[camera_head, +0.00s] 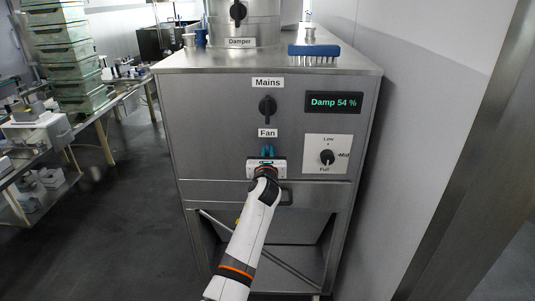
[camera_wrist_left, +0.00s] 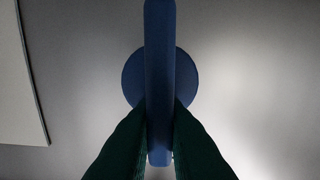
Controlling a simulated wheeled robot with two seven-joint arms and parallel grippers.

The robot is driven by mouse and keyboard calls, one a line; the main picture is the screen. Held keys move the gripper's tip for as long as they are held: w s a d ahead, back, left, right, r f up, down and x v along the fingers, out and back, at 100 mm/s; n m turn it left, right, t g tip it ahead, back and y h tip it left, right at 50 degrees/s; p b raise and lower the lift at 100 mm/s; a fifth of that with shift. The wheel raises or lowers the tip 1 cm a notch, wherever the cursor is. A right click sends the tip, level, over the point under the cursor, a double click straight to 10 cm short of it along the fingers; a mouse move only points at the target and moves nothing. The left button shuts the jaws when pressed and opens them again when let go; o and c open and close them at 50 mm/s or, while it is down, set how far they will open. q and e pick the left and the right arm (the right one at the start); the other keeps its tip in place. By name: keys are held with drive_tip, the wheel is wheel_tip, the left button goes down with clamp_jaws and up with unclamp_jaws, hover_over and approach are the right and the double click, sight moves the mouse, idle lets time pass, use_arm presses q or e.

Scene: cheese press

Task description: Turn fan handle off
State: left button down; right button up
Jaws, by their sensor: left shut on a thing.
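The fan handle (camera_wrist_left: 160,45) is a dark bar on a round base, standing upright in the left wrist view. My left gripper (camera_head: 267,151) is at the handle just below the "Fan" label (camera_head: 267,133) on the steel cabinet. In the left wrist view its two dark green fingers (camera_wrist_left: 160,112) are on either side of the bar's lower part, shut on it. In the head view the gripper hides most of the handle. My right gripper is in neither view.
The mains handle (camera_head: 267,107) is above the fan label, pointing upright. A Low-Mid-Full knob (camera_head: 327,157) and a "Damp 54 %" display (camera_head: 334,102) are to the right. A blue brush (camera_head: 314,51) lies on the cabinet top. Green crates (camera_head: 65,60) stand at the left.

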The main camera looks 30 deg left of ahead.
use_arm(q)
drive_tip(key=shift+f+n, duration=0.15)
drive_tip(key=shift+n, duration=0.15)
drive_tip(key=shift+s+a+f+n+b, duration=0.25)
drive_tip(key=shift+f+n+b, duration=0.2)
drive_tip(key=shift+n, duration=2.4)
drive_tip(key=shift+s+a+f+n+b, duration=0.1)
drive_tip(key=shift+a+f+n+b, duration=0.35)
drive_tip(key=shift+n, duration=2.45)
drive_tip(key=shift+s+a+f+n+b, duration=0.1)
drive_tip(key=shift+s+f+n+b, duration=0.35)
drive_tip(key=shift+n, duration=2.4)
drive_tip(key=shift+w+r, duration=0.15)
drive_tip(key=shift+w, duration=0.1)
drive_tip(key=c, duration=1.6)
unclamp_jaws()
drive_tip(key=shift+o, duration=0.7)
drive_tip(key=shift+d+r, duration=0.1)
drive_tip(key=shift+r, duration=0.1)
